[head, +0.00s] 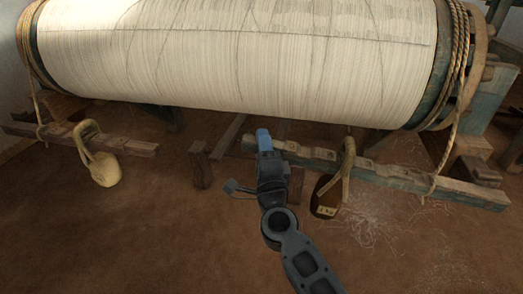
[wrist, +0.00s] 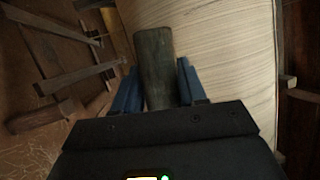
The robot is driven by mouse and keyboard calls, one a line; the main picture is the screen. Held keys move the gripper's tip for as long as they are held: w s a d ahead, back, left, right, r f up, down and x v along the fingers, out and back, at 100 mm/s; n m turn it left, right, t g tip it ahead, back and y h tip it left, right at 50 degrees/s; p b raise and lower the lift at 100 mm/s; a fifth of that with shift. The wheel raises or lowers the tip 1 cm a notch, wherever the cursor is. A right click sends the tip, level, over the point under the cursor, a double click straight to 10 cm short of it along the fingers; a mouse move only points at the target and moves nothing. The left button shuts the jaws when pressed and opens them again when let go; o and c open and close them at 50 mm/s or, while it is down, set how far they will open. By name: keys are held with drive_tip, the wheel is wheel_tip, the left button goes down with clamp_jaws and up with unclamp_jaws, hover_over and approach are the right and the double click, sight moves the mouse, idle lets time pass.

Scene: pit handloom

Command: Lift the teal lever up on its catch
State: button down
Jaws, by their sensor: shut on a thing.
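The teal lever (head: 400,178) is a long notched bar with worn, grey-teal paint, running below the right part of the big roll. A rope holds its right end. My gripper (head: 264,142) is at its left end. In the wrist view, the lever's dark grey-green end (wrist: 153,60) lies between the blue fingers of my gripper (wrist: 155,92), which are shut on it. A brown weight (head: 326,196) hangs on the lever by a pale rope loop. I cannot clearly make out the catch; my gripper and arm cover part of that area.
The pale warp roll (head: 240,60) spans the space just above my gripper. A second, brown bar (head: 120,143) with a yellow weight (head: 105,170) is at the left. A short dark wooden post (head: 201,165) stands left of my gripper.

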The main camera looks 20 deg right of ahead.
drive_tip(key=shift+f, duration=0.25)
drive_tip(key=c, duration=0.7)
unclamp_jaws()
drive_tip(key=shift+c, duration=0.2)
drive_tip(key=shift+f, duration=0.1)
drive_tip(key=v, duration=0.7)
drive_tip(key=shift+s+p, duration=0.4)
